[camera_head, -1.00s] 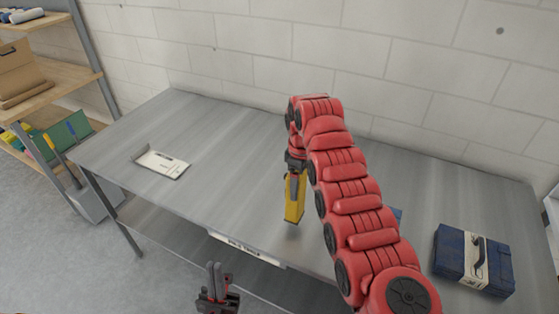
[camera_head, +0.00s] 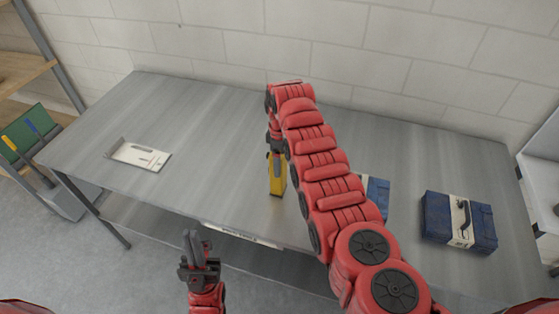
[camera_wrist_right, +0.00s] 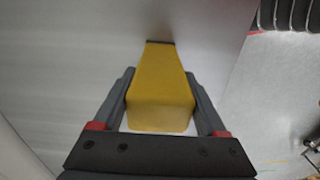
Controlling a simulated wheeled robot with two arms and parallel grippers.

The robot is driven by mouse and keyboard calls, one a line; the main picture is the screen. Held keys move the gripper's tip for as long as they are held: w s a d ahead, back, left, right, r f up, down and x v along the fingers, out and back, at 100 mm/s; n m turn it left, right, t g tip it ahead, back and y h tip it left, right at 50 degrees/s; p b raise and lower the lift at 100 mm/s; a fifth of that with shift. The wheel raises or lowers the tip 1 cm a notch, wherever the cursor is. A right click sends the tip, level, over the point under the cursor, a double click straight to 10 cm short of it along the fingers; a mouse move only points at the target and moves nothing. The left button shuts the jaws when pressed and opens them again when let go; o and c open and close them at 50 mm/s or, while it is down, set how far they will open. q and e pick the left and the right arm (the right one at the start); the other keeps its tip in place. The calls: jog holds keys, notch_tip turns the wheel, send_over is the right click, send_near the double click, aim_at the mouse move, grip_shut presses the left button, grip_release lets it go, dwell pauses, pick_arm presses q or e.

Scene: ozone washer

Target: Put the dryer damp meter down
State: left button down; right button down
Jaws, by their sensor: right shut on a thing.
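The dryer damp meter (camera_head: 277,178) is a yellow block-shaped device, held upright over the metal table (camera_head: 215,150). My right gripper (camera_head: 275,152) is shut on it from above. In the right wrist view the yellow meter (camera_wrist_right: 160,88) sits between the two fingers of the right gripper (camera_wrist_right: 162,105). Its lower end is at or just above the table top; I cannot tell whether it touches. My left gripper (camera_head: 193,248) is empty, in front of the table's front edge; its fingers look close together, but I cannot tell if they are fully shut.
A white tray-like holder (camera_head: 140,156) lies on the table's left part. A blue case (camera_head: 458,221) with a pale band lies at the right. Another blue item (camera_head: 376,192) is partly hidden behind my right arm. The table's middle left is clear. Shelves stand at far left.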

grip_release()
jog(key=shift+s+d, duration=0.1)
jog(key=shift+d, duration=0.05)
jog(key=shift+a, duration=0.25)
jog(key=r+b, duration=0.2)
jog(key=r, duration=0.3)
jog(key=r+b, duration=0.3)
jog(key=r, duration=0.2)
jog(key=shift+d, duration=0.2)
jog(key=shift+r+p, duration=0.75)
jog(key=shift+r, duration=0.4)
jog(key=shift+f, duration=0.1)
